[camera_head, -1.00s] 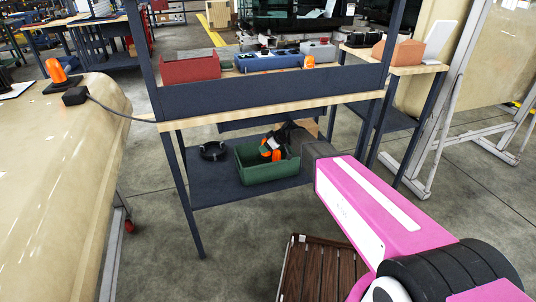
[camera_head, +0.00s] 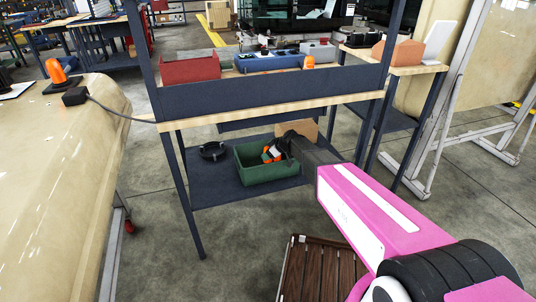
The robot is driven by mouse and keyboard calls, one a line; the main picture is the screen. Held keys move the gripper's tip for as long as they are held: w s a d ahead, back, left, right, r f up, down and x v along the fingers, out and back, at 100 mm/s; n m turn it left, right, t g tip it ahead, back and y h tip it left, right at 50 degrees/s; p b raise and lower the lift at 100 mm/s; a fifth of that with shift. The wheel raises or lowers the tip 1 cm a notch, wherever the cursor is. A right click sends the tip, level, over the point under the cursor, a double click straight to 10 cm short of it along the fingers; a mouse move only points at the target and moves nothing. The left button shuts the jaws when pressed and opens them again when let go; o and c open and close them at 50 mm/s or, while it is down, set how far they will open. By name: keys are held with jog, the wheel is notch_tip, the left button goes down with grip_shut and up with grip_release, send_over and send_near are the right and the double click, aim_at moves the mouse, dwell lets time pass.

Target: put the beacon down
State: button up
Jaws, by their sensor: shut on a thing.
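An orange beacon (camera_head: 267,155) shows at the green bin (camera_head: 262,175) on the trolley's lower shelf. My gripper (camera_head: 275,151) reaches in from the right and is shut on it. The beacon's lower part is hidden by the bin's front wall and the dark fingers cover some of it. I cannot tell whether it touches the bin floor. A second orange beacon (camera_head: 57,72) stands on the beige panel at the left, and a third orange one (camera_head: 309,63) is on the trolley's top.
A black coil (camera_head: 212,151) lies on the lower shelf (camera_head: 215,193) left of the bin. A brown board (camera_head: 299,129) stands behind my gripper. The trolley's blue front panel (camera_head: 270,91) hangs above. A slatted wooden box (camera_head: 318,272) is on the floor in front.

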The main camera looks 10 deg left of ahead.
jog(key=shift+f, duration=0.4)
jog(key=o, duration=1)
jog(key=shift+r, duration=0.25)
jog(key=v, duration=1.3)
jog(key=s+d+f+m+h, duration=0.1)
jog(key=s+d+m+h, duration=0.2)
jog(key=d, duration=0.8)
jog(key=s+d+f+m+g+h, duration=0.1)
jog(key=s+d+m+h, duration=0.2)
jog(key=s+d+m, duration=0.4)
jog(key=s+d+f+m+g+h, duration=0.1)
jog(key=s+d+m, duration=0.4)
jog(key=s+d, duration=0.5)
jog(key=d+f+h, duration=0.1)
jog(key=d, duration=0.5)
jog(key=shift+h, duration=0.4)
jog(key=shift+s+d, duration=0.1)
